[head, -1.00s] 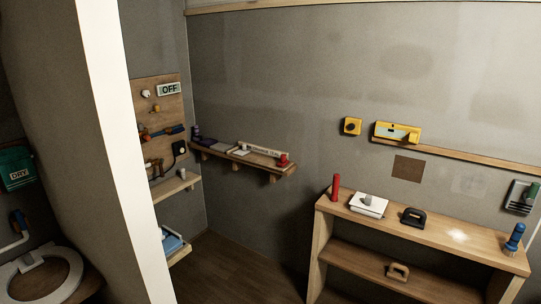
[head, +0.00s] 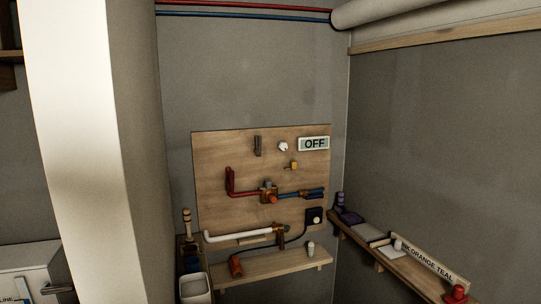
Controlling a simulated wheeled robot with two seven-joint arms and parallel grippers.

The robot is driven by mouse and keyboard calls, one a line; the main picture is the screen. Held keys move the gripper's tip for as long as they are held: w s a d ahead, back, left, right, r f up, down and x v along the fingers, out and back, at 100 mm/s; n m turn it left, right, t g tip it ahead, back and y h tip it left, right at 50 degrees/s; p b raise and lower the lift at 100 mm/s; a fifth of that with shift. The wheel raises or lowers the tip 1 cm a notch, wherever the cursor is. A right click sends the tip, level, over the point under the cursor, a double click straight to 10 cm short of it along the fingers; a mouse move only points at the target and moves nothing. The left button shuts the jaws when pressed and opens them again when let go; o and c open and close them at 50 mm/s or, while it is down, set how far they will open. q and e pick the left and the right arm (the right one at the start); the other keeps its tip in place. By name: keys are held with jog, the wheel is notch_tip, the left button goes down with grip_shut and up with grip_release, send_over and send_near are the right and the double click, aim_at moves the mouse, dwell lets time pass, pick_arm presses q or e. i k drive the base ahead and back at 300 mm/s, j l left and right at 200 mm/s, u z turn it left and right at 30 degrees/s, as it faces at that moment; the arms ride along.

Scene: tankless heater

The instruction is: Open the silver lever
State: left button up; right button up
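A wooden board (head: 215,150) is on the far wall in the head view. A narrow upright grey-brown piece (head: 258,146) sits near its top; it may be the silver lever, but it is too small and dark to be sure. A white pipe (head: 238,235) runs lower down to another brass fitting. Neither of my grippers is in view.
An OFF sign (head: 314,143), a white knob (head: 283,146) and a black box (head: 314,216) are on the board. A wooden shelf (head: 270,266) is below it. A side shelf (head: 400,268) lines the right wall. A pale wall edge (head: 75,130) stands at left.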

aim_at(259, 138)
jog(key=i+l+u, duration=0.3)
jog(key=i+l, duration=0.4)
jog(key=i+l+u, duration=0.15)
jog(key=i+l, duration=0.35)
jog(key=l, duration=0.1)
